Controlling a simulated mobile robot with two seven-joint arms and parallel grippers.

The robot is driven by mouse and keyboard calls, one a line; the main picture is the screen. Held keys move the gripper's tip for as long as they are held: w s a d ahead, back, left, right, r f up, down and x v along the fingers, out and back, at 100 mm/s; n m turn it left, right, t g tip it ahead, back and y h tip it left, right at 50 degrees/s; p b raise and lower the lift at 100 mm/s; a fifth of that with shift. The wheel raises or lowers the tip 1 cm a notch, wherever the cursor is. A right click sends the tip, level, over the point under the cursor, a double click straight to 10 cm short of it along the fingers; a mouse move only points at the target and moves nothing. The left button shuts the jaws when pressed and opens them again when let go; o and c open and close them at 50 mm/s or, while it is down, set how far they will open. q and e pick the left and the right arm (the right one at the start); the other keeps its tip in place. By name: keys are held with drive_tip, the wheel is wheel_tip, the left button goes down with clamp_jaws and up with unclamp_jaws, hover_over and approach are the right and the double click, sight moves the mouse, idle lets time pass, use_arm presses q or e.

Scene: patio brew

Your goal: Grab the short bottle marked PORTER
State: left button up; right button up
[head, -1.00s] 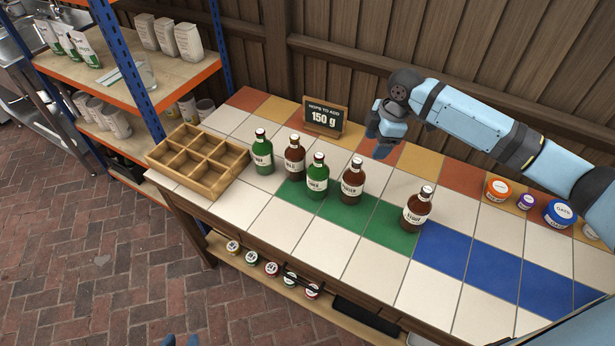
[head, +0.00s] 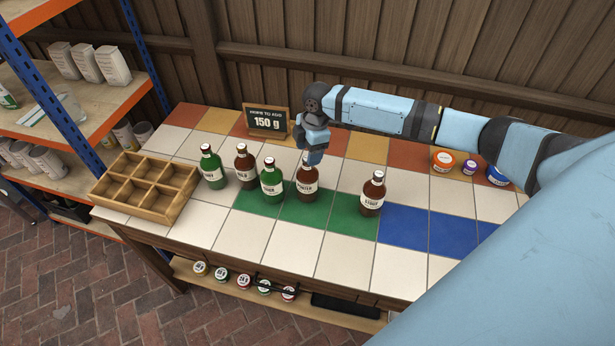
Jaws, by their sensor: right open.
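The brown bottle marked PORTER (head: 306,190) stands upright on a green tile, in the middle of the bottle row. My right gripper (head: 311,160) points down at its top and hides its cap and part of its neck. The gripper is open; I cannot tell whether the fingers are around the neck or just behind it. My left gripper is out of view.
Beside it stand a green bottle (head: 271,182), a brown bottle (head: 245,168) and another green bottle (head: 212,168) to the left, and a brown bottle (head: 372,196) to the right. A wooden crate (head: 148,212) and a sign (head: 265,122) stand further left. Blue tiles are clear.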

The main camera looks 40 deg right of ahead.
sight(308, 178)
drive_tip(key=shift+a+f, duration=0.2)
drive_tip(key=shift+f, duration=1.75)
drive_tip(key=shift+r, duration=0.1)
clamp_jaws()
